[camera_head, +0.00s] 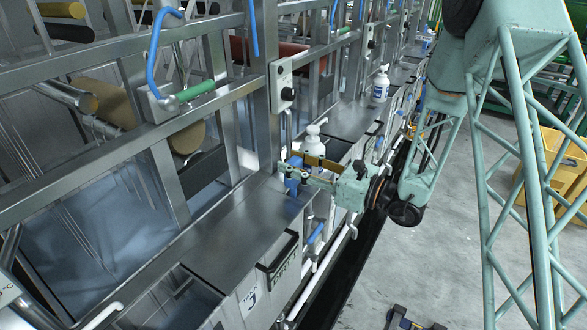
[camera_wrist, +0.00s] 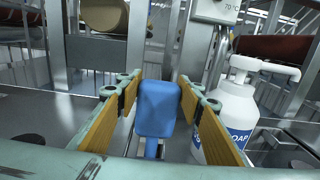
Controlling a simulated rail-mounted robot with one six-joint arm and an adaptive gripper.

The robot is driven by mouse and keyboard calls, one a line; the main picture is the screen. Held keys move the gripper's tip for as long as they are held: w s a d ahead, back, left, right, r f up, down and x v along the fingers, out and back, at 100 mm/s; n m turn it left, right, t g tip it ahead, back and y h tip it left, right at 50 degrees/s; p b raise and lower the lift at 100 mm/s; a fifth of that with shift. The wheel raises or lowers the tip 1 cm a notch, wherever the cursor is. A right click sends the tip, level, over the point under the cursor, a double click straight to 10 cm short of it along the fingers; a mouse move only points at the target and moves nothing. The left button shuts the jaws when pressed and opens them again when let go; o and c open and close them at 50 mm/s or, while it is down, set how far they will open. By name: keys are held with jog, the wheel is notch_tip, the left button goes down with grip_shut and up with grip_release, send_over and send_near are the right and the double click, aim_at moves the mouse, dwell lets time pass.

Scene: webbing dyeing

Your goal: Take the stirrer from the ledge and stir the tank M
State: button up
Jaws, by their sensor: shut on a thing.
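My gripper (camera_head: 297,176) is over the steel ledge (camera_head: 222,228) in the head view. In the wrist view its tan-padded fingers (camera_wrist: 160,108) stand on both sides of a blue block-shaped piece, which I take as the end of the stirrer (camera_wrist: 157,104). The gripper is shut on it. The blue piece also shows at the fingertips in the head view (camera_head: 292,187). A blue stem runs down below the block in the wrist view; its lower end is hidden. Open tanks line the front of the ledge, one at the lower left (camera_head: 190,305); I cannot tell which is tank M.
A white soap bottle (camera_wrist: 236,110) stands just right of my fingers, and its pump shows behind the gripper (camera_head: 313,138). Another bottle (camera_head: 381,84) stands farther along. Steel frame posts (camera_head: 268,80) rise behind the ledge. Yellow crates (camera_head: 555,170) stand on the floor at right.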

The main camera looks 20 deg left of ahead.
notch_tip(320, 180, up, 25)
jog(key=p, duration=0.2)
jog(key=shift+f, duration=0.15)
dwell(0.6)
dwell(0.8)
